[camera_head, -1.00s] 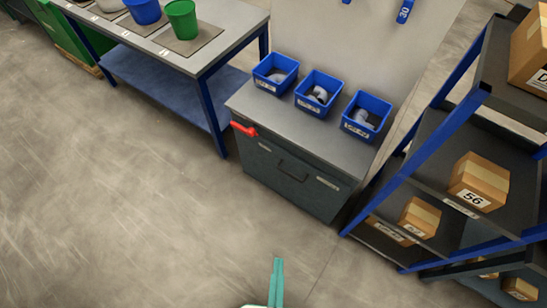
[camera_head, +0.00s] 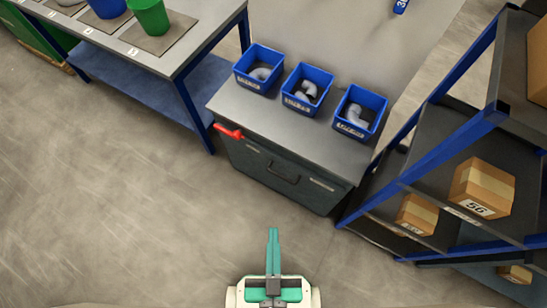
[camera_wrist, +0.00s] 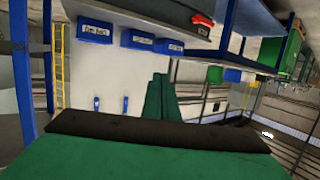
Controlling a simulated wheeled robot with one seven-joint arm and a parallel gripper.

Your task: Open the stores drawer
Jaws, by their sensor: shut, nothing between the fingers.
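The stores drawer (camera_head: 268,176) is the dark grey front of a cabinet with a grey top. It looks closed, flush with the cabinet. Its dark handle (camera_head: 283,173) is at the middle of the front. A red lever (camera_head: 228,132) sticks out at the upper left corner of the cabinet; a red part (camera_wrist: 203,19) also shows in the wrist view. My gripper (camera_head: 273,232) is at the bottom middle of the head view, its green fingers together and empty. It is apart from the drawer, with floor showing between. In the wrist view the fingers (camera_wrist: 160,80) point ahead.
Three blue bins (camera_head: 308,88) with grey pipe pieces stand on the cabinet top. A workbench (camera_head: 205,30) with cups is at the left. A blue-framed shelf with boxes (camera_head: 482,187) stands close at the right. The floor before the cabinet is clear.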

